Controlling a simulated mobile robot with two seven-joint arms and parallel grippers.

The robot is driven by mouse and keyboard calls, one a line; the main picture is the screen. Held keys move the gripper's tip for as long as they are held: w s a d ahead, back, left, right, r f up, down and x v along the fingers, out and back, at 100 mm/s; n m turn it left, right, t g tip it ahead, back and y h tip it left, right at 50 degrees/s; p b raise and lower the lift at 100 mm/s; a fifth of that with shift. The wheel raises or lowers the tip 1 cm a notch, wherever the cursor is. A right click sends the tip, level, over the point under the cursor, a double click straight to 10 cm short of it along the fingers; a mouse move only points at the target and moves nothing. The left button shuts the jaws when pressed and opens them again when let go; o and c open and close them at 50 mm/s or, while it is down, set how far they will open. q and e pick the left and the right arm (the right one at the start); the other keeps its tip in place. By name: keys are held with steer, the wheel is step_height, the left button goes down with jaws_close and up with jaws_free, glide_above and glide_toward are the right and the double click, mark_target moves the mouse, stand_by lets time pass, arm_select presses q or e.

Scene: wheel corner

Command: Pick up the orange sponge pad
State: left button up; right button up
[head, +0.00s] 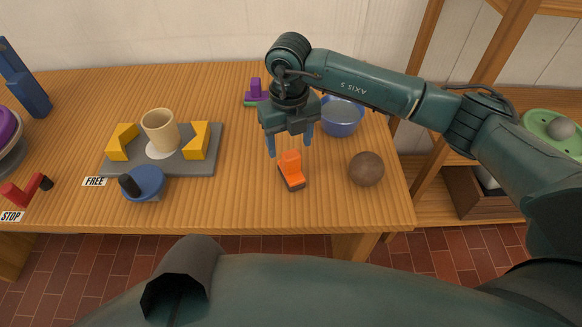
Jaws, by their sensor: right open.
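The orange sponge pad (291,168) lies on the wooden table, right of the middle. It has a raised orange block on top and a dark lower edge at its near end. My right gripper (290,142) hangs over it, pointing down, with its two blue fingers apart and nothing between them. The fingertips show just behind and above the pad's raised part; I cannot tell whether they touch it. My left gripper is not in view.
A brown ball (366,169) lies right of the pad. A blue bowl (340,118) and a purple object (255,91) stand behind. A grey board (190,165) with yellow blocks and a beige cup (160,130) is left. The table (235,205) is clear in front of the pad.

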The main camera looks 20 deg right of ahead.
mark_target(291, 154)
steer(key=f, duration=0.5)
steer(key=shift+w+d+f, duration=0.1)
steer(key=shift+d+f, duration=0.1)
steer(key=shift+f, duration=0.2)
steer(key=shift+r, duration=0.1)
steer(key=c, duration=1.2)
step_height(291, 154, up, 9)
steer(key=shift+r, duration=0.45)
